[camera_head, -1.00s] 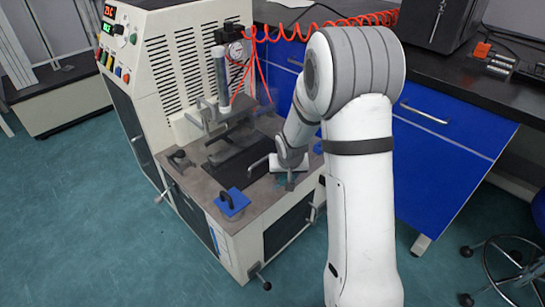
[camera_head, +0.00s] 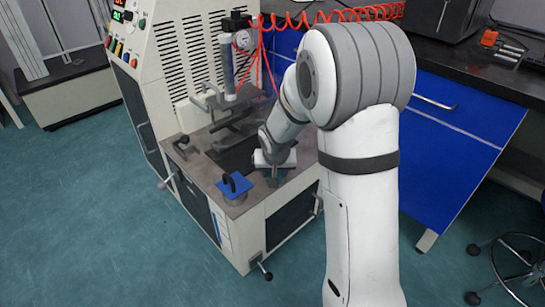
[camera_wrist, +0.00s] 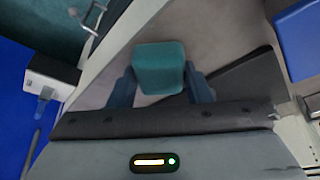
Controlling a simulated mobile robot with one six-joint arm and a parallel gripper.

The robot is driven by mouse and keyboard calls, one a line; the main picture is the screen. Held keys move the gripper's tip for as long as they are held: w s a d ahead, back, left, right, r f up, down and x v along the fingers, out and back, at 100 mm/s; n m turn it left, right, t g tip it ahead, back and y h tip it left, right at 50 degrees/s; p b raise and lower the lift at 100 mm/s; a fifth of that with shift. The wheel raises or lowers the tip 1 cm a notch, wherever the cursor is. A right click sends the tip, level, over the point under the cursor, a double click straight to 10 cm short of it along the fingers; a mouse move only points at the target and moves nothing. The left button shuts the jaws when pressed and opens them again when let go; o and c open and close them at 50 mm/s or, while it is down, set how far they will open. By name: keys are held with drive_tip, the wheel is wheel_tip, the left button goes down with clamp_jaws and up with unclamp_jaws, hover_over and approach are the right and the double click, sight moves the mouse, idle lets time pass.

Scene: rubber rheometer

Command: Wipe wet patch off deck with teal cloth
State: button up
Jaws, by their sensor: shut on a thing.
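The teal cloth (camera_wrist: 160,66) is a folded block between the two fingers of my gripper (camera_wrist: 161,84) in the wrist view. My gripper is shut on it. In the head view my gripper (camera_head: 274,179) is low over the front part of the machine's grey-brown deck (camera_head: 252,203), right of the blue block. The deck also shows around the cloth in the wrist view (camera_wrist: 222,30). The cloth is very low over the deck or touching it; I cannot tell which. I cannot make out a wet patch; my gripper and the cloth hide some of the deck.
A blue square block with a black handle (camera_head: 236,185) stands on the deck's front left; its blue shows in the wrist view (camera_wrist: 301,38). A dark recessed plate (camera_head: 232,157) lies behind my gripper. The gauge post (camera_head: 227,75) and a red coiled hose (camera_head: 300,22) rise behind.

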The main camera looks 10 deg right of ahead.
drive_tip(key=shift+r+p, duration=2.45)
drive_tip(key=shift+r, duration=1.65)
